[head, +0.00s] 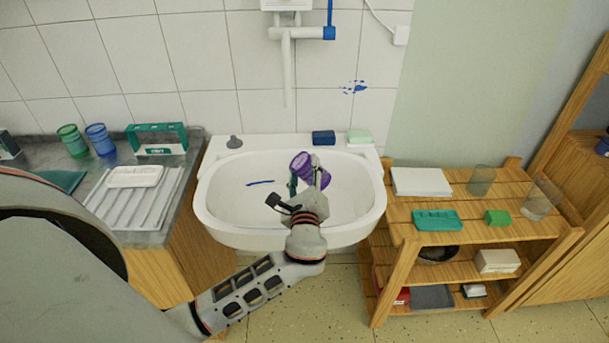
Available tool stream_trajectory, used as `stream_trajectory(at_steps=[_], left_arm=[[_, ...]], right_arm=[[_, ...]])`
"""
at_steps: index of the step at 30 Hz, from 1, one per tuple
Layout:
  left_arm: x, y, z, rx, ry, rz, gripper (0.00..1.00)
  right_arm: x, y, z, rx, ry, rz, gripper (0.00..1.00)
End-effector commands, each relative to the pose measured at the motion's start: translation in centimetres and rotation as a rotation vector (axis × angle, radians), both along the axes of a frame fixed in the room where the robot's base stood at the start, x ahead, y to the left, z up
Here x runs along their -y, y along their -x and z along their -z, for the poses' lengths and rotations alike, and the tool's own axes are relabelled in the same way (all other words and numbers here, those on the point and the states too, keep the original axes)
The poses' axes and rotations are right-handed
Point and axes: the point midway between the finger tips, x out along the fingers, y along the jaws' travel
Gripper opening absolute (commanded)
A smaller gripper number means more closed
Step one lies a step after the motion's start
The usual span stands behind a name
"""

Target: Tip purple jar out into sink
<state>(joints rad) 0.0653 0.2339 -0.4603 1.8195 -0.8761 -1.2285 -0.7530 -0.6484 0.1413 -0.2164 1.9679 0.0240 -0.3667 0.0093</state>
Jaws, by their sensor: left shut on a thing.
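A purple jar (301,163) is over the white sink (215,190), tilted, with one end pointing up and to the left. My left gripper (308,183) is shut on the jar and partly hides its lower right part. The jar's contents cannot be made out. A thin dark blue streak or stick (260,183) shows in the basin to the left of the jar. My right gripper is not in view.
A grey counter on the left holds a green jar (72,140), a blue jar (100,139) and a white drainer (132,201). A pipe spout (288,75) hangs above the sink. A wooden shelf (400,226) with clear glasses stands on the right.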

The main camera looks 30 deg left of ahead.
Motion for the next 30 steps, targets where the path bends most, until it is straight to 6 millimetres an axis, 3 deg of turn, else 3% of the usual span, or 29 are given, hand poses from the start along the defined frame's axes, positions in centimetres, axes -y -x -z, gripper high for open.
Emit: stream_trajectory(at_steps=[30], left_arm=[[-0.3,0.2,1.9,0.176,0.308,-0.001,0.15]], right_arm=[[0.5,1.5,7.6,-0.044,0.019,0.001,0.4]])
